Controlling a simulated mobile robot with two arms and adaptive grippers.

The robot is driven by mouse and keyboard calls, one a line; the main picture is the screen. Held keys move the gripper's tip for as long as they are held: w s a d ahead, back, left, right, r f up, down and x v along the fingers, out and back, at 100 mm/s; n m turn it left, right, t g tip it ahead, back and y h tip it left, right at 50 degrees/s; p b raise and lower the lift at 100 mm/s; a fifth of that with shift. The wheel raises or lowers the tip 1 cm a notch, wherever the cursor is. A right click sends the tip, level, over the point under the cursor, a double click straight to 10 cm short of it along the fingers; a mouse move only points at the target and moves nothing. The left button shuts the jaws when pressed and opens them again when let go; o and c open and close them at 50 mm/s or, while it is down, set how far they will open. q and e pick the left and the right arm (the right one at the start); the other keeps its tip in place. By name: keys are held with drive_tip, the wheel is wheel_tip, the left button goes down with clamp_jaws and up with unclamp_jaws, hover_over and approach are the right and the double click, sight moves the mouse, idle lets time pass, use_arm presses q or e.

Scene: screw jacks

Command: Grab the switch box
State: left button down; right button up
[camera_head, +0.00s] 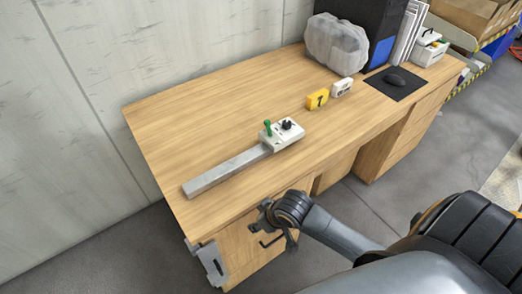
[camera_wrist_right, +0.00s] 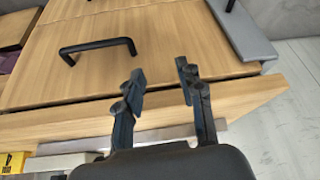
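The switch box (camera_head: 288,138) is a white box with a green lever and a black knob on top. It sits on the wooden desk at the end of a long grey bar (camera_head: 225,171), near the front edge. My right gripper (camera_head: 265,216) is at the desk's front edge, below and left of the box in the head view and apart from it. In the right wrist view, the fingers of my right gripper (camera_wrist_right: 160,85) are open with nothing between them, in front of the desk edge and drawer fronts. The switch box is not clearly visible there. My left gripper is not in view.
A yellow numbered block (camera_head: 317,98) and a white block (camera_head: 342,87) stand right of the box. A wrapped clear bag (camera_head: 336,43), a mouse (camera_head: 395,79) and a mouse pad are farther right. A black drawer handle (camera_wrist_right: 97,48) is near my right gripper. The desk's left is clear.

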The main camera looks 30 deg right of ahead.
drive_tip(key=shift+n+t, duration=0.3)
drive_tip(key=shift+n, duration=0.1)
drive_tip(key=w+r, duration=0.1)
drive_tip(key=w+d+r, duration=0.1)
drive_tip(key=w+r, duration=0.2)
drive_tip(key=r, duration=0.1)
drive_tip(key=shift+w+d+r, duration=0.1)
drive_tip(key=shift+w+d, duration=0.1)
drive_tip(key=shift+d, duration=0.05)
drive_tip(key=w+d+r, duration=0.2)
drive_tip(key=r, duration=0.1)
drive_tip(key=w+d+r, duration=0.2)
drive_tip(key=shift+r, duration=0.15)
drive_tip(key=w+d+r+m, duration=0.1)
drive_tip(key=w+d+r, duration=0.2)
drive_tip(key=d+r, duration=0.3)
drive_tip(key=m+h, duration=0.1)
drive_tip(key=m, duration=0.1)
approach(271, 133)
drive_tip(key=shift+t, duration=0.4)
drive_tip(key=shift+s+f+x, duration=0.1)
drive_tip(key=shift+s+x, duration=0.05)
drive_tip(key=shift+x, duration=1.25)
drive_tip(key=shift+s+f+x, duration=0.1)
drive_tip(key=shift+x, duration=1.25)
drive_tip(key=shift+s+f+x, duration=0.1)
drive_tip(key=shift+s+x, duration=0.05)
drive_tip(key=shift+x, duration=1.25)
drive_tip(key=shift+r, duration=0.1)
clamp_jaws()
